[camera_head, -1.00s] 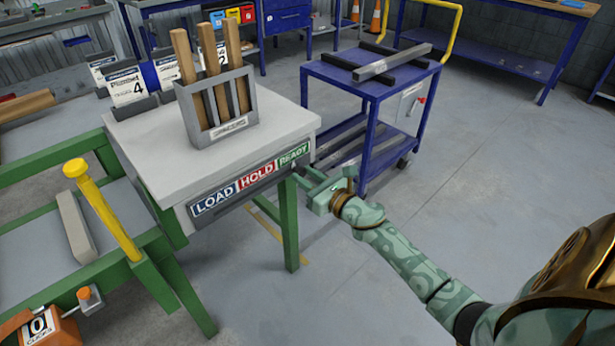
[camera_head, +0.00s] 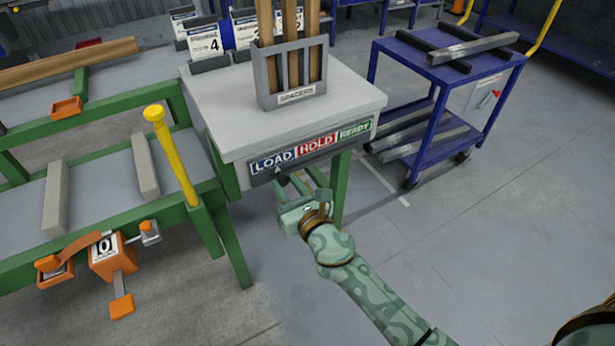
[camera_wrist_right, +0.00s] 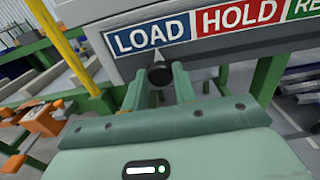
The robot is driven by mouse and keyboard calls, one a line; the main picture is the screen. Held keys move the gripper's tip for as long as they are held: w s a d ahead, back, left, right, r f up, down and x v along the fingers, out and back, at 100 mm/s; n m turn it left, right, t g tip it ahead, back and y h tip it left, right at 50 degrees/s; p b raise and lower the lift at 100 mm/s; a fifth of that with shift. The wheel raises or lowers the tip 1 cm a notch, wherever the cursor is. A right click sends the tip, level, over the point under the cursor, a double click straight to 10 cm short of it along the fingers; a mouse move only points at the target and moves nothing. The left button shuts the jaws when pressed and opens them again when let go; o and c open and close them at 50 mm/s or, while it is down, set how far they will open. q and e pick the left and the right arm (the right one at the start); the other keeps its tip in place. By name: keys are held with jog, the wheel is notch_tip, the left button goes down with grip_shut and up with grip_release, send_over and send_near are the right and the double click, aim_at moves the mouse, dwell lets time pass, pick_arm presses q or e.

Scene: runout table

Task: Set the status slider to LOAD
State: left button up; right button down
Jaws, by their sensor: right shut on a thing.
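The status strip runs along the front edge of the grey-topped stand. It has a blue LOAD label (camera_head: 274,160), a red HOLD label (camera_head: 316,145) and a green READY label (camera_head: 354,131). The slider's dark round knob (camera_wrist_right: 160,74) shows in the right wrist view below LOAD, with a small white pointer (camera_wrist_right: 158,52) above it pointing up at LOAD. My right gripper (camera_head: 290,181) is below the LOAD end, and in the right wrist view its two fingers (camera_wrist_right: 161,78) are shut on the knob from both sides. My left gripper is out of view.
A grey spacer rack (camera_head: 291,100) with wooden pieces stands on the stand. The green-framed table (camera_head: 120,205) with a yellow post (camera_head: 170,150) and orange counter (camera_head: 110,260) is at left. A blue cart (camera_head: 437,100) stands behind right. The floor at right is clear.

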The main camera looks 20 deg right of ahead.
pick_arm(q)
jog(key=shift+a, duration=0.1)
pick_arm(e)
jog(key=shift+s+a, duration=0.1)
jog(key=shift+a, duration=0.35)
jog(key=c, duration=1.1)
grip_release()
jog(key=shift+a, duration=0.15)
pick_arm(q)
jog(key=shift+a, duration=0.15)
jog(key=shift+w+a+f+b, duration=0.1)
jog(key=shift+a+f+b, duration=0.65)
jog(key=shift+b, duration=0.4)
pick_arm(e)
jog(key=s+d, duration=0.1)
jog(key=s, duration=1.5)
jog(key=shift+s+d, duration=0.15)
jog(key=shift+d, duration=0.05)
